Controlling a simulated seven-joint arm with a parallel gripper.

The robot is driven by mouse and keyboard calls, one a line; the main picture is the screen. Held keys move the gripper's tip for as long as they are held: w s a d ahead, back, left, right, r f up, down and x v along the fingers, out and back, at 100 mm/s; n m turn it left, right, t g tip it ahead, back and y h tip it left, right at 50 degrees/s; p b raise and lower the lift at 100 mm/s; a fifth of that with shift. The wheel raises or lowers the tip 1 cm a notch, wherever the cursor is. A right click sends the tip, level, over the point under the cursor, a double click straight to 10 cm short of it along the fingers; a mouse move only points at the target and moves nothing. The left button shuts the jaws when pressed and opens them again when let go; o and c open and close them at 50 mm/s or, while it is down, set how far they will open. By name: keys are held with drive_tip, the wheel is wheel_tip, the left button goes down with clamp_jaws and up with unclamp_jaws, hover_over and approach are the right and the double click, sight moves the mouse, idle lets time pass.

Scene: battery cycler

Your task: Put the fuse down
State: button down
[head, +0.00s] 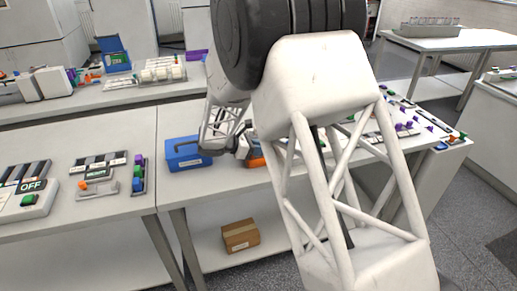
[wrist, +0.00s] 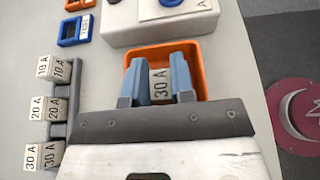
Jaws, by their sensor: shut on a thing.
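My gripper (wrist: 160,72) has its blue fingers shut on a pale fuse (wrist: 160,86) marked 30 A. In the wrist view the fuse and fingertips are over or inside the orange tray (wrist: 128,72); I cannot tell whether the fuse touches its floor. In the head view my gripper (head: 243,142) is beside the orange tray (head: 256,162), mostly hidden by my arm, and the fuse cannot be made out.
A grey rack (wrist: 76,85) with fuses marked 10 A, 20 A and 30 A stands left of the tray. A blue bin (head: 187,153) is left of my gripper. The table's right edge is close.

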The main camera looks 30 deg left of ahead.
drive_tip(key=shift+f, duration=0.15)
drive_tip(key=c, duration=1)
unclamp_jaws()
drive_tip(key=shift+r, duration=0.2)
drive_tip(key=v, duration=1.2)
